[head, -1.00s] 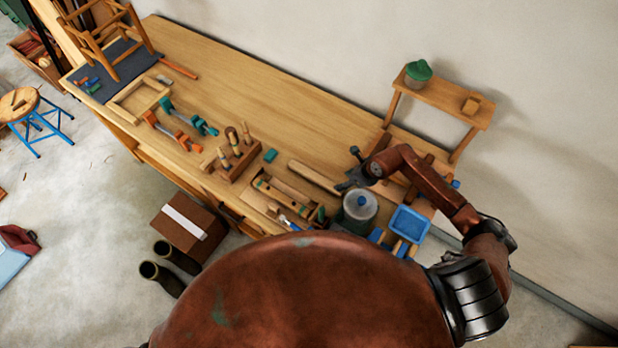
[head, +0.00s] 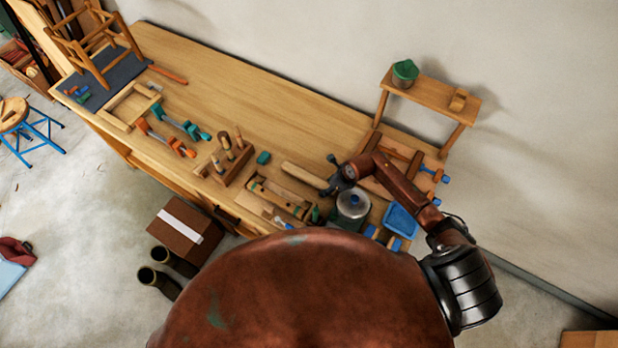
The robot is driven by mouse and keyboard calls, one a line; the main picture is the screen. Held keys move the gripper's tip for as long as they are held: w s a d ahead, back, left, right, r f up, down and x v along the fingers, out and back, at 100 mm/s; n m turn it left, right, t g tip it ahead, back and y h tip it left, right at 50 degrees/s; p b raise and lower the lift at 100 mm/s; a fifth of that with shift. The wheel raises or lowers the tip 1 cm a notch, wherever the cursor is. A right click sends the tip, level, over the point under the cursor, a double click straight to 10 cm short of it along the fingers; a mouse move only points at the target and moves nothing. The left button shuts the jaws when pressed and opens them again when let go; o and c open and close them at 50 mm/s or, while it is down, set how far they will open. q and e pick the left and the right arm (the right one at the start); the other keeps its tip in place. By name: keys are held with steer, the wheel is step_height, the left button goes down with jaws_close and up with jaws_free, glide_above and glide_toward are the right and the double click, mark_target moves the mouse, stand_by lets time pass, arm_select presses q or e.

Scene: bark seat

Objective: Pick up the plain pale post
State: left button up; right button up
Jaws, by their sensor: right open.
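The plain pale post (head: 303,174) lies on the workbench as a short pale wooden bar, slanting down to the right. My right gripper (head: 328,175) is open at the post's right end, with its fingers apart on either side of that end or just above it. I cannot tell whether they touch it. The post's far right end is partly hidden by the gripper. My left gripper is not in view.
A lidded grey pot (head: 352,204) stands close below the gripper. A blue tray (head: 400,221) is right of it. A wooden toolbox (head: 278,197) and a tool holder (head: 231,164) lie to the left. The bench (head: 270,105) behind the post is clear.

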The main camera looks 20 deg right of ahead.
jaws_close()
stand_by(0.5)
steer(key=shift+r, duration=0.2)
